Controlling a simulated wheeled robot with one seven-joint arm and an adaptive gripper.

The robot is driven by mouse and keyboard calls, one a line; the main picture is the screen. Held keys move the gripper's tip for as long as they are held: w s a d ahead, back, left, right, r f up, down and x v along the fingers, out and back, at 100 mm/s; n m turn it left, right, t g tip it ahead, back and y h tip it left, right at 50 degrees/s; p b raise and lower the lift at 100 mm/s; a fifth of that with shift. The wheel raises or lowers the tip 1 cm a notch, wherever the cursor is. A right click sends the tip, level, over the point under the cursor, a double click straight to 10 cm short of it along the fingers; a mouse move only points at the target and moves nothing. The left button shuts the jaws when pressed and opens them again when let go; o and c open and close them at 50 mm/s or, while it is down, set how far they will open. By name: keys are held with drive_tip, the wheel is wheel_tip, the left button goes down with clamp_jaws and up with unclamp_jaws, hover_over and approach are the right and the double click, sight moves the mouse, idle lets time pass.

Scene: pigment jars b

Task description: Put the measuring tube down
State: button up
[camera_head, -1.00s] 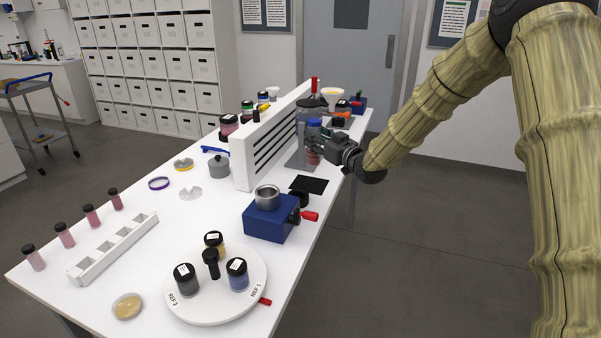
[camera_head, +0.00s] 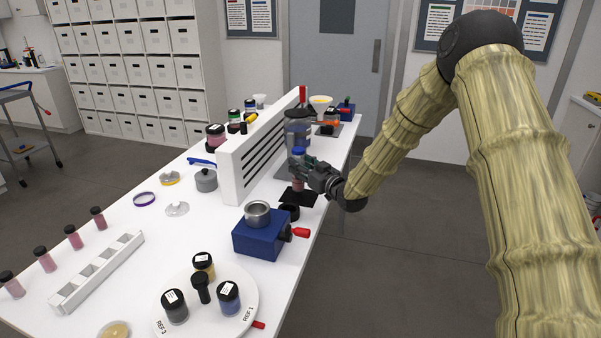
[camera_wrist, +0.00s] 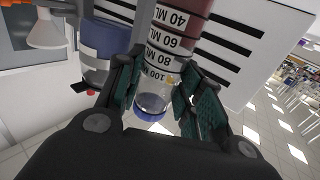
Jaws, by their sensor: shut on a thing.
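The measuring tube (camera_head: 298,152) is upright with a blue top and reddish contents low down. In the wrist view the tube (camera_wrist: 158,70) is clear, marked 40 to 100 ML, with its blue rim nearest the camera. My gripper (camera_head: 302,168) is shut around its upper part; the fingers (camera_wrist: 163,78) show on both sides of it in the wrist view. The tube's lower end is at the black mat (camera_head: 307,199), and I cannot tell whether it touches.
The white slotted block (camera_head: 232,170) stands left of the tube. A dispenser stand with a blue-filled vessel (camera_head: 297,130) is behind it. A dark round cup (camera_head: 289,212) and a blue device (camera_head: 258,238) with a metal cup are in front. The table's right edge is close.

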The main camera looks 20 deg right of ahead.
drive_tip(key=shift+s+d+f, duration=0.1)
drive_tip(key=shift+s+f, duration=0.35)
drive_tip(key=shift+f, duration=0.15)
drive_tip(key=shift+w+f, duration=0.3)
drive_tip(key=shift+f, duration=0.4)
drive_tip(key=shift+s+r, duration=0.15)
drive_tip(key=shift+f, duration=0.2)
drive_tip(key=o, duration=1.3)
drive_tip(key=shift+r, duration=0.1)
drive_tip(key=shift+r, duration=0.1)
drive_tip(key=b+v, duration=0.2)
drive_tip(key=v, duration=0.9)
drive_tip(key=shift+s+d, duration=0.15)
drive_tip(key=shift+s, duration=0.25)
